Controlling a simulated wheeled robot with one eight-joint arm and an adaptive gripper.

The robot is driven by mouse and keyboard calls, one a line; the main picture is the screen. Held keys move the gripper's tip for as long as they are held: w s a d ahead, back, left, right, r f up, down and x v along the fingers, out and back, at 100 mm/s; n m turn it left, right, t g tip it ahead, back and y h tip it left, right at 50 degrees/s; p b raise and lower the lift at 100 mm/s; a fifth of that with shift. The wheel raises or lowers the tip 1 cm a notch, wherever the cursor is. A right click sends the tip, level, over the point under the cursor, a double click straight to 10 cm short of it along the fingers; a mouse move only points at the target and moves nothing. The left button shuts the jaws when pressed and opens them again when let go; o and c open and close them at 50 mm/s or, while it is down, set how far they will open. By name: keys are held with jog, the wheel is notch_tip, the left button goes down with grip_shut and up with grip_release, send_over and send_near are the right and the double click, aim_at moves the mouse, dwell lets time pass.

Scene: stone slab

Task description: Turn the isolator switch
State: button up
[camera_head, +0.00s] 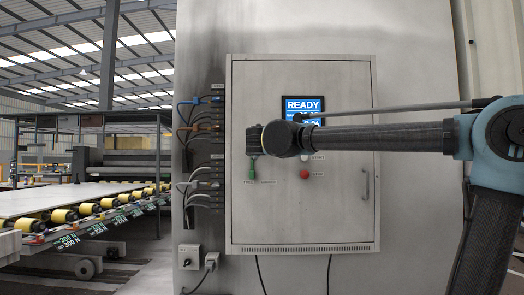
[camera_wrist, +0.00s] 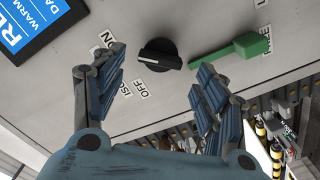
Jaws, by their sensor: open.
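The isolator switch is a round black knob (camera_wrist: 160,54) with a bar grip and a small white mark on its left side. ON and OFF labels and a partly covered ISO label lie left of and below it in the wrist view. I cannot tell which label the mark points to. My gripper (camera_wrist: 161,62) is open, with one blue finger on each side of the knob in the picture and nothing between them. Contact is not visible. In the head view my gripper (camera_head: 254,138) is in front of the cabinet's left part and hides the knob.
A green lever handle (camera_wrist: 238,49) is close to the right finger; it hangs below my gripper in the head view (camera_head: 252,170). The grey cabinet (camera_head: 340,215) carries a READY screen (camera_head: 302,104) and a red STOP button (camera_head: 304,174). Cables (camera_head: 203,128) run left. A roller conveyor (camera_head: 90,210) stands far left.

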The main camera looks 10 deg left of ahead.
jog(key=shift+x, duration=2.65)
jog(key=shift+d, duration=0.1)
jog(key=c, duration=1.1)
